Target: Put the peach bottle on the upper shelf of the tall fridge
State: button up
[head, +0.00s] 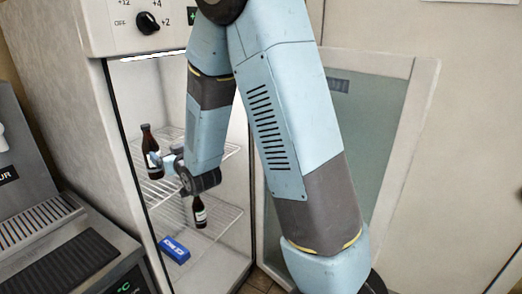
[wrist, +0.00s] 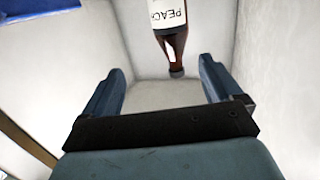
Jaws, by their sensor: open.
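A dark brown bottle (head: 148,140) with a pale label stands upright at the upper wire shelf (head: 215,154) of the open tall fridge (head: 112,130). The label is cut off by the frame. In the head view no bottle label is readable.
A blue pack (head: 174,249) lies at the fridge's bottom. The open fridge door (head: 405,140) is at right. A grey machine (head: 45,230) stands at left.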

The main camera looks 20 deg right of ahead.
jog(key=s+d+r+m+g+h, duration=0.25)
jog(key=s+d+r+g, duration=0.25)
jog(key=s+d+r, duration=0.55)
jog(key=s+d+r+g+h, duration=0.1)
jog(key=s+d, duration=0.3)
jog(key=s, duration=0.7)
jog(key=s+d+r+g+h, duration=0.1)
jog(key=s+d+g, duration=0.3)
jog(key=s, duration=0.8)
jog(key=shift+s+r+m, duration=0.25)
jog(key=shift+r+m, duration=0.1)
jog(key=shift+m, duration=0.1)
jog(key=shift+h, duration=0.25)
